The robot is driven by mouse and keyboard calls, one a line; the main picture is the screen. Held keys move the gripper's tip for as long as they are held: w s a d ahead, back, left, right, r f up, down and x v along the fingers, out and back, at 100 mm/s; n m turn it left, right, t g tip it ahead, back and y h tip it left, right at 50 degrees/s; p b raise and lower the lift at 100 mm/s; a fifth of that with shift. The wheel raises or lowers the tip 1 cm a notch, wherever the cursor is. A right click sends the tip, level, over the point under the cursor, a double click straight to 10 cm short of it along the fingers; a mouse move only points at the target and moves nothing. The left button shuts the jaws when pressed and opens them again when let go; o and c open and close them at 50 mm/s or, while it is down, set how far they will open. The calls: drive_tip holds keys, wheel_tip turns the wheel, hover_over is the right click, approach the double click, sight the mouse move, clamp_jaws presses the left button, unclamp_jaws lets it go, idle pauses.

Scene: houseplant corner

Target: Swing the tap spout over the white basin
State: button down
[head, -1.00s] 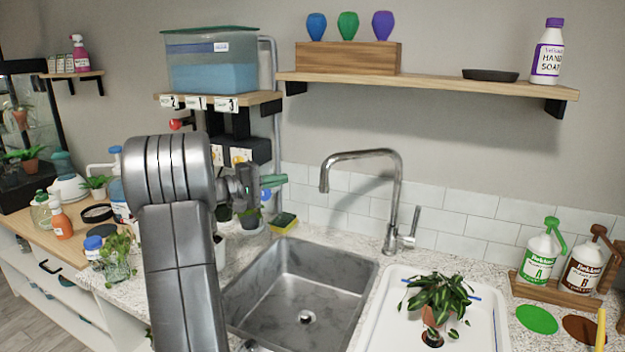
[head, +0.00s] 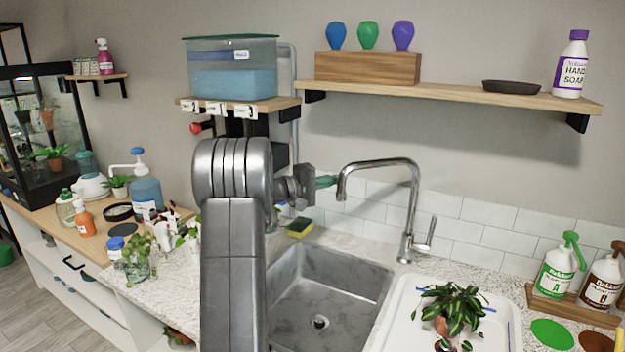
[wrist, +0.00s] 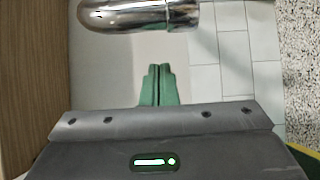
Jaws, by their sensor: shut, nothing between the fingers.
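The chrome tap spout (head: 378,163) arches from its base behind the sinks and points left, its tip above the steel sink (head: 330,275). The white basin (head: 405,310) is to the right of the steel sink. My gripper (head: 326,181) has green fingers, shut and empty, just left of the spout's hanging end. In the wrist view my gripper's closed fingers (wrist: 158,84) point toward the shiny spout (wrist: 135,14), which crosses the top of the picture. A small gap shows between them there.
A potted plant (head: 446,310) stands in the white basin. The tap lever (head: 427,240) is right of the spout's base. A wooden shelf (head: 450,90) runs above the tap. A yellow-green sponge (head: 299,227) lies behind the steel sink.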

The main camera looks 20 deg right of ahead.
drive_tip(key=shift+s+a+p, duration=0.1)
drive_tip(key=shift+s+a, duration=0.15)
drive_tip(key=shift+s, duration=0.35)
drive_tip(key=shift+s+a+p, duration=0.15)
drive_tip(key=shift+s+a, duration=0.1)
drive_tip(key=shift+s, duration=0.4)
drive_tip(key=shift+s+a+p, duration=0.1)
drive_tip(key=shift+s+a, duration=0.15)
drive_tip(key=shift+s, duration=0.35)
drive_tip(key=shift+b, duration=0.35)
